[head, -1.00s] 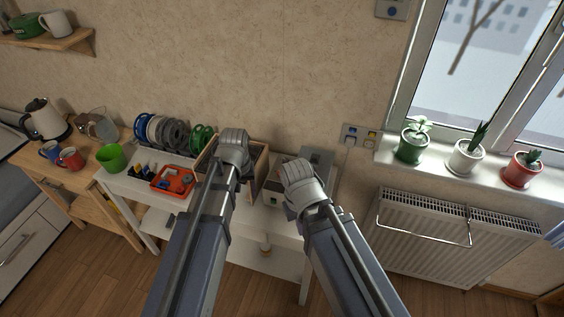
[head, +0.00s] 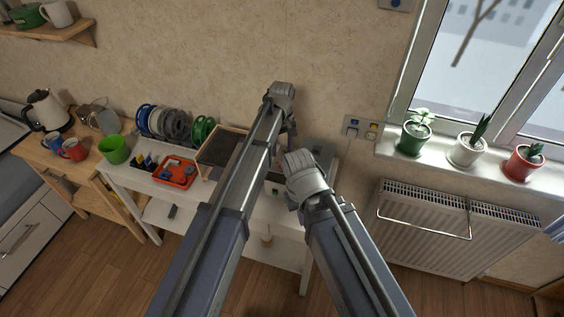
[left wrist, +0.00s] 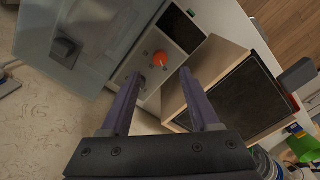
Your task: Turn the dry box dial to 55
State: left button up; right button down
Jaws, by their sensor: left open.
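The dry box, with a grey translucent lid (left wrist: 85,35), shows in the left wrist view. Its light panel carries an orange dial (left wrist: 160,58), a dark display (left wrist: 182,28) and small dark knobs. My left gripper (left wrist: 161,76) is open, with the dial lying just beyond and between its two fingertips; I see no contact. In the head view my left gripper (head: 290,122) is raised near the wall and points downward over the box. My right gripper (head: 301,170) is in front of the box; its fingers are hidden. The arms cover most of the box there.
Several spools (head: 172,126), a red tray (head: 175,173) and a green cup (head: 115,149) are farther left. A radiator (head: 430,220) and window sill are at right.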

aim_at(282, 161)
pick_arm(q)
notch_tip(282, 161, down, 7)
jog(key=b, duration=0.6)
grip_shut()
dwell(0.3)
